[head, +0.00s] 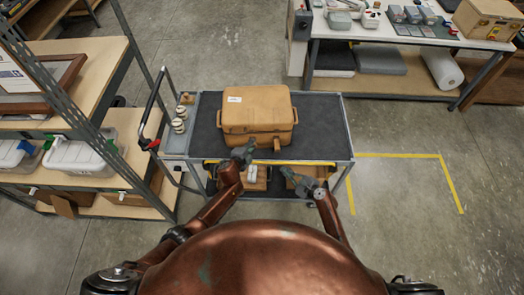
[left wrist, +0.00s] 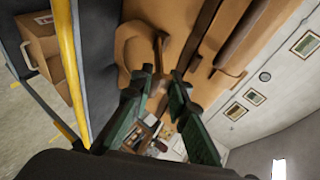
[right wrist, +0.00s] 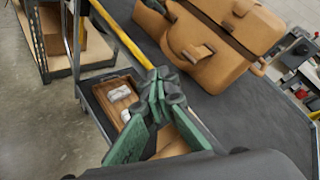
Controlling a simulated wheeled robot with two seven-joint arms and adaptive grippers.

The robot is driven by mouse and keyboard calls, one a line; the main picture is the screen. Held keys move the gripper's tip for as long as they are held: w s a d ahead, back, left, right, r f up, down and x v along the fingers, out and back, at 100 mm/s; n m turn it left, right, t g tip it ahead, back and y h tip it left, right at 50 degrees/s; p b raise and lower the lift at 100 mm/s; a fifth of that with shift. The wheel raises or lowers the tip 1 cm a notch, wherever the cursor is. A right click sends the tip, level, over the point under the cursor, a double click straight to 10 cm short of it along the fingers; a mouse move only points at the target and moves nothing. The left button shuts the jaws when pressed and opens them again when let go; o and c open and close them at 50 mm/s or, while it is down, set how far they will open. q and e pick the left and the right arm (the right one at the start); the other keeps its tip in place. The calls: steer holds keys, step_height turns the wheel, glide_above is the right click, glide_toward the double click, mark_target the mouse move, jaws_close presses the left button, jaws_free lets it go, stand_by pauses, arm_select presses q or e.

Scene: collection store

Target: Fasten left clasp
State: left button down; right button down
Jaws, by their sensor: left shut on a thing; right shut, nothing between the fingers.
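A tan hard case (head: 258,108) stands lid down on the cart's dark top, its front towards me. My left gripper (head: 246,150) is at the left part of the case's front. In the left wrist view its fingers (left wrist: 165,78) are shut on a tan tab, the left clasp (left wrist: 160,45); the fingers hide part of it. A second clasp (head: 277,144) sticks out from the front, right of my left gripper. My right gripper (head: 291,175) is shut and empty, in front of the cart's edge, apart from the case; its closed fingertips show in the right wrist view (right wrist: 162,85).
The cart (head: 328,130) has a yellow front edge and small round items (head: 180,118) at its left end. Wooden boxes sit on its lower shelf. A shelf rack (head: 90,75) stands left, a workbench (head: 400,40) behind right. The cart top right of the case is clear.

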arm_select(q)
steer(key=shift+f, duration=0.1)
arm_select(e)
steer(key=shift+m+y, duration=0.4)
steer(key=w+a, duration=0.2)
steer(key=w, duration=0.1)
steer(key=w+a, duration=0.2)
steer(key=a, duration=0.1)
steer(key=w+a, duration=0.3)
steer(key=shift+w+a+r, duration=0.15)
steer(key=shift+w+r, duration=0.15)
steer(key=shift+r, duration=0.1)
steer(key=shift+w+a+r, duration=0.2)
steer(key=shift+a+r, duration=0.05)
steer(key=shift+a, duration=0.3)
steer(key=shift+w+a+r, duration=0.15)
steer(key=shift+a+r, duration=0.1)
steer(key=shift+a, duration=0.25)
steer(key=shift+w+a+r, duration=0.2)
steer(key=shift+w+a, duration=0.05)
steer(key=shift+a, duration=0.3)
steer(key=shift+r, duration=0.1)
arm_select(q)
steer(key=c, duration=2)
jaws_free()
arm_select(e)
steer(key=shift+w+a+r, duration=0.3)
